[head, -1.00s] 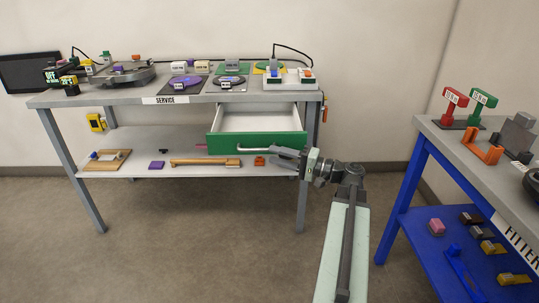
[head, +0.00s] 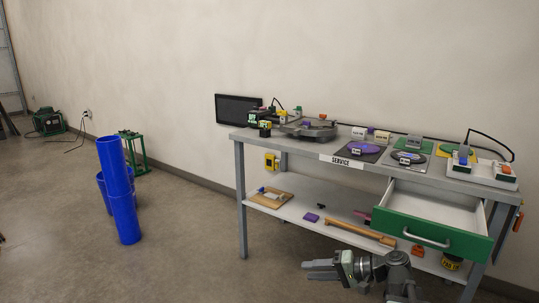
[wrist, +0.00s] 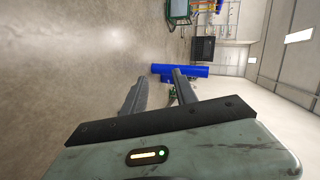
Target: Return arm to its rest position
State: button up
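My gripper (head: 318,270) is at the bottom of the head view, in front of the service bench and pointing left. In the wrist view its two fingers (wrist: 160,88) stand apart with nothing between them. The green-fronted drawer (head: 430,236) of the service bench (head: 345,158) is pulled open, and its visible inside looks empty. My gripper is to the left of and lower in the picture than the drawer handle (head: 427,239), apart from it.
Blue pipes (head: 119,190) stand on the floor at the left. The bench's lower shelf (head: 300,213) holds a wooden board and a long wooden tool. A green machine (head: 47,121) with a cable is by the far wall. The floor between is clear.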

jog(key=s+a+f+n+g+h, duration=0.2)
jog(key=s+a+f+h, duration=0.15)
jog(key=f, duration=0.25)
jog(key=s+a+f+n+g+h, duration=0.1)
jog(key=s+a+f+g+h, duration=0.15)
jog(key=a+f, duration=0.25)
jog(key=s+d+f+h, duration=0.2)
jog(key=d+f+h, duration=0.2)
jog(key=d+h, duration=0.55)
notch_tip(320, 180, up, 32)
jog(key=d+y+p, duration=0.2)
jog(key=p, duration=3)
jog(key=shift+w+m+y, duration=0.2)
jog(key=shift+m+y, duration=0.1)
jog(key=shift+y, duration=0.05)
